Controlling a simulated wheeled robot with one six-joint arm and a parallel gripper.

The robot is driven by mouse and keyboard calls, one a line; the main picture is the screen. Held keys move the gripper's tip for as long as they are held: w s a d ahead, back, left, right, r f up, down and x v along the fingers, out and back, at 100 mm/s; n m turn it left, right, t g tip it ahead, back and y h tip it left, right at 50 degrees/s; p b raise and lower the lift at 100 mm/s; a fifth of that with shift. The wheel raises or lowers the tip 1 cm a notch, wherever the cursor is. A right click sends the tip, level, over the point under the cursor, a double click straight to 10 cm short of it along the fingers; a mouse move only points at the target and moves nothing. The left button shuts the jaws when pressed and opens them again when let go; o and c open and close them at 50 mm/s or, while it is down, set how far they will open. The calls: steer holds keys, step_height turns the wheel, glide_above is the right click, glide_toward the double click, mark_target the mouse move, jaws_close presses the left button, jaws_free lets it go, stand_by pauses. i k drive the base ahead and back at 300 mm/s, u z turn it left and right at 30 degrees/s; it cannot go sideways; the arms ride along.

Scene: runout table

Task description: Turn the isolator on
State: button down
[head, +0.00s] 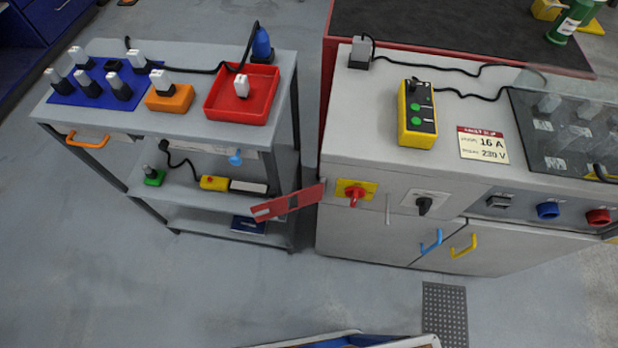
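The isolator (355,191) is a red rotary handle on a yellow plate, at the left end of the grey cabinet's front. Its red grip appears to point roughly downward; any markings are too small to read. A red slotted flap or bar (300,198) sticks out leftward from the cabinet's left edge, beside the isolator and not over its face. A black rotary knob (423,204) on a pale plate sits to the right of the isolator. My gripper is not in this view.
The cabinet top (370,130) carries a yellow-black control box (416,120) with green buttons and a rating sign (483,146). A grey trolley (110,125) with plugs and a red tray (213,108) stands at left. The floor before the cabinet is mostly clear, with a dark grate (445,310).

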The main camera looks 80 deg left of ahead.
mark_target(354, 192)
steer(key=u, duration=0.15)
steer(key=k, duration=1.25)
steer(key=u, duration=2)
steer(key=i, duration=0.5)
steer(key=u, duration=0.1)
